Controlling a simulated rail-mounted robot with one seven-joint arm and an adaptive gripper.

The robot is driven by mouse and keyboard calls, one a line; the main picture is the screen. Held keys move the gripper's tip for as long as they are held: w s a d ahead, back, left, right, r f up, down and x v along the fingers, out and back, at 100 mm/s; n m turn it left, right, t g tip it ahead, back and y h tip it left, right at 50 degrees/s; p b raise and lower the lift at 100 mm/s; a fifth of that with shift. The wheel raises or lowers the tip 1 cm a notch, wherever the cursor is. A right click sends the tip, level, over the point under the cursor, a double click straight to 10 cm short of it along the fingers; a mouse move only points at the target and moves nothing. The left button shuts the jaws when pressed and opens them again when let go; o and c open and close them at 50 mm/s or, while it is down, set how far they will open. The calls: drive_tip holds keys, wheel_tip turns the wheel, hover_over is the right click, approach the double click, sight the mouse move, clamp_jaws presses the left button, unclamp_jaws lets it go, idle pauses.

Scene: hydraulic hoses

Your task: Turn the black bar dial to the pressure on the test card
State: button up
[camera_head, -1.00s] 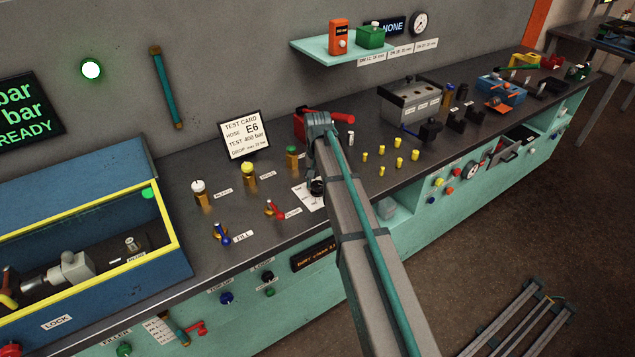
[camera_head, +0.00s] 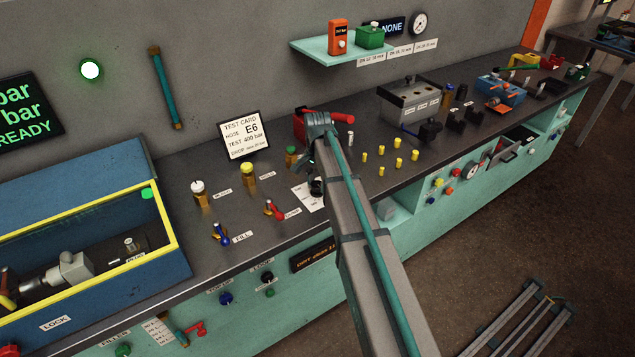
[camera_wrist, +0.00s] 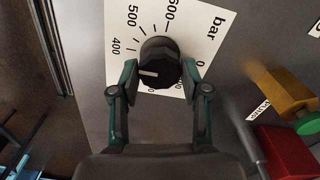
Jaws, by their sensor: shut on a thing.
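The black bar dial (camera_wrist: 161,62) stands on a white scale card (camera_wrist: 209,12) marked in bar. Its white pointer mark faces left and slightly down, a little below the 400 label. My gripper (camera_wrist: 160,76) is shut on the dial, with one finger on each side. In the head view the scale card (camera_head: 308,198) is partly hidden by my arm. The test card (camera_head: 244,136) reads hose E6, test 400 bar.
Red (camera_head: 273,208) and blue (camera_head: 221,234) valve handles stand left of the dial. Green-capped (camera_head: 291,156) and yellow-capped (camera_head: 249,172) fittings stand behind them. A brass fitting (camera_wrist: 286,89) and a red block (camera_wrist: 285,150) are right of my gripper in the wrist view.

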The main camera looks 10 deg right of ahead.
sight(318, 184)
idle(0.3)
drive_tip(key=o, duration=1.1)
drive_tip(key=shift+o, duration=0.2)
drive_tip(key=shift+r, duration=0.1)
wheel_tip(318, 184, up, 12)
